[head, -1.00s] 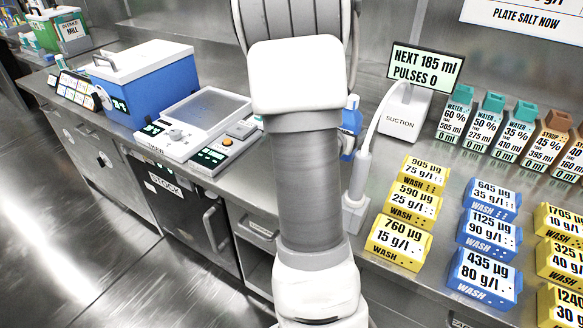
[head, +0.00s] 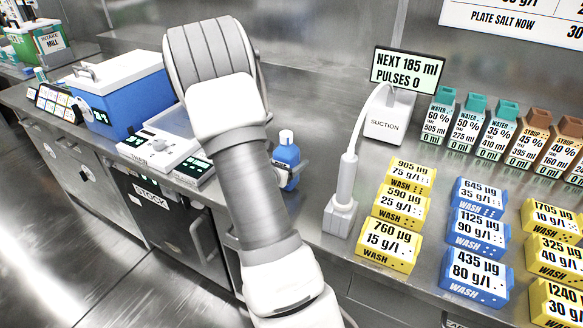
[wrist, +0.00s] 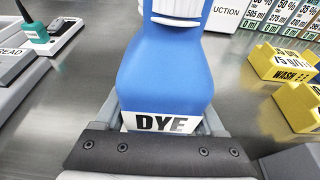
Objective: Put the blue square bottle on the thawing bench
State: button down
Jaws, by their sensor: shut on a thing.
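A blue bottle (head: 287,158) with a white cap shows just right of my arm in the head view, over the steel counter. In the wrist view the bottle (wrist: 165,70) fills the middle, with a white label reading DYE low on its front. My gripper (wrist: 165,118) is shut on the bottle's lower part, one finger on each side. In the head view my arm hides most of the gripper. I cannot tell how far the bottle is above the counter. No sign that I can read marks a thawing bench.
A white device (head: 150,150) and a blue cooler box (head: 125,95) stand left of my arm. A suction stand (head: 390,115) with a tube and holder (head: 342,200) is to the right. Several yellow and blue wash blocks (head: 478,275) and water bottles (head: 437,115) fill the right side.

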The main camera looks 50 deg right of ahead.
jog(key=shift+f, duration=0.75)
jog(key=shift+f, duration=0.15)
grip_release()
